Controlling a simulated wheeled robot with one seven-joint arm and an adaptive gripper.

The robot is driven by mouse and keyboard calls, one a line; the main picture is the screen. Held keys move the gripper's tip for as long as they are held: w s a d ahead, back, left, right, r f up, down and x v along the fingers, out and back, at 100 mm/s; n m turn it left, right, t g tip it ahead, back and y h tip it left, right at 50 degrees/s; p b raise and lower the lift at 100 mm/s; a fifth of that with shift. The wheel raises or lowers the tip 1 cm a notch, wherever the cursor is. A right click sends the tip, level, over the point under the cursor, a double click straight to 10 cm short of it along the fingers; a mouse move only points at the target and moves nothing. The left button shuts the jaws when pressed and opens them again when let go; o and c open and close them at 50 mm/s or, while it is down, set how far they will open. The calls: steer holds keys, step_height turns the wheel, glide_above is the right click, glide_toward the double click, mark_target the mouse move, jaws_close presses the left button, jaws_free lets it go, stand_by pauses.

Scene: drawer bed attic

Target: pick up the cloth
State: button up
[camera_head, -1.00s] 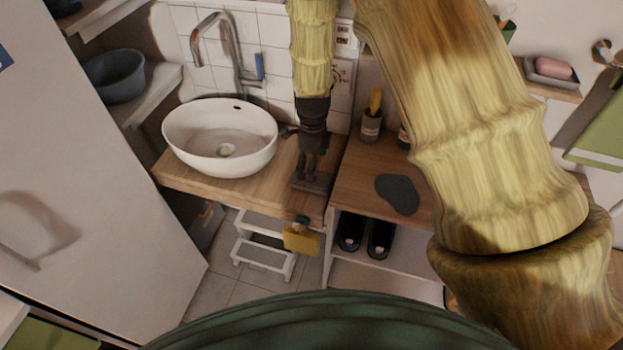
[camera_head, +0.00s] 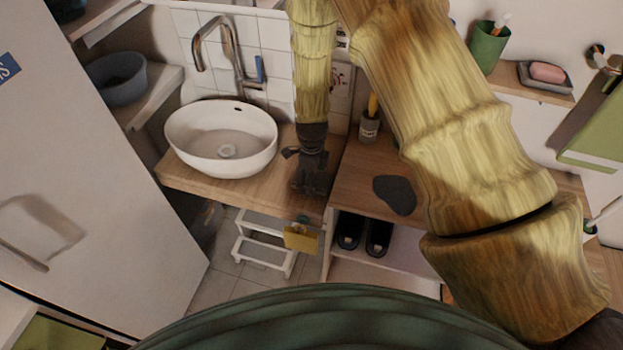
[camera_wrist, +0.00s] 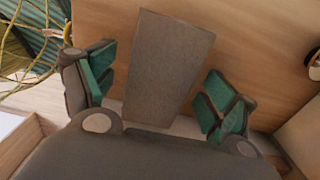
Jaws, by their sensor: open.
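A flat grey-brown rectangle, which looks like the cloth (camera_wrist: 168,65), lies on the wooden counter in the wrist view. My gripper (camera_wrist: 158,95) is open there, with one green-padded finger on each side of the cloth and nothing gripped. In the head view my gripper (camera_head: 311,186) points down over the counter right of the basin and hides the cloth. I cannot tell how much height is left between the fingertips and the cloth.
A white basin (camera_head: 221,146) with a tap stands left of my gripper on the wooden counter (camera_head: 235,190). A dark flat patch (camera_head: 395,194) and a grey cup (camera_head: 369,127) are on the right cabinet top. A yellow item (camera_head: 300,237) hangs at the counter's front edge.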

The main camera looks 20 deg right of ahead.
steer(key=c, duration=1.1)
steer(key=shift+r+b, duration=1.4)
steer(key=shift+r, duration=3.55)
steer(key=o, duration=0.5)
steer(key=shift+c, duration=0.7)
